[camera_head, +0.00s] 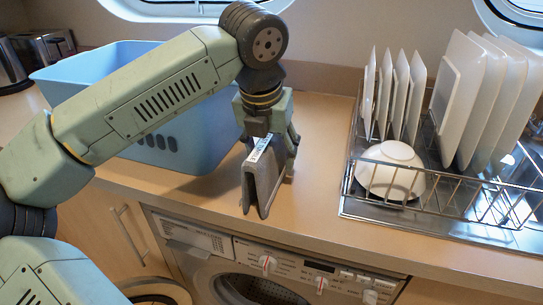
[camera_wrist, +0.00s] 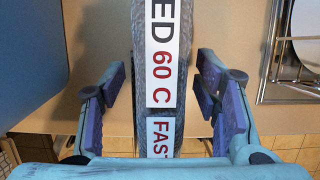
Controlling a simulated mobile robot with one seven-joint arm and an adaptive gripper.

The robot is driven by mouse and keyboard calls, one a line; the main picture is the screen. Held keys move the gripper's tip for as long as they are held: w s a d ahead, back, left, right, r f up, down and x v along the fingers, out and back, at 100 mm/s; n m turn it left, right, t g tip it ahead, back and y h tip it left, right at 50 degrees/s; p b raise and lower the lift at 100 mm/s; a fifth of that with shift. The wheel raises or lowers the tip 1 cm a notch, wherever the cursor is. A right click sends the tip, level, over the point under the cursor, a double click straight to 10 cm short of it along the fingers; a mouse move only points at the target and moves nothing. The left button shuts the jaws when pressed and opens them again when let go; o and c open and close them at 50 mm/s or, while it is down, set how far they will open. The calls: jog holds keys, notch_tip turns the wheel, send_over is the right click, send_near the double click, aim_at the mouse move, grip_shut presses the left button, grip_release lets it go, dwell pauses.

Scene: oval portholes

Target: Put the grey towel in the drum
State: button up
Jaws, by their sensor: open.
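The grey towel (camera_head: 264,182) stands folded like a tent on the counter, above the washing machine. In the wrist view the towel (camera_wrist: 185,30) runs up the middle, with a white label along its fold reading "ED 60 C FAST". My gripper (camera_head: 268,150) is over the towel, pointing down. In the wrist view my gripper (camera_wrist: 162,95) is open, with one finger on each side of the towel and narrow gaps between. The drum (camera_head: 258,290) shows as a dark round opening in the washing machine front below, cut off by the picture's bottom edge.
A blue basket (camera_head: 190,140) stands close left of my gripper, partly behind my arm. A metal dish rack (camera_head: 350,190) with white plates and an upturned bowl (camera_head: 391,168) stands at right. Below the counter edge are the machine's knobs (camera_head: 268,263). A round rim (camera_head: 160,287) shows at lower left, possibly the door.

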jog(key=b+v, duration=0.1)
jog(key=v, duration=0.9)
jog(key=shift+s, duration=0.1)
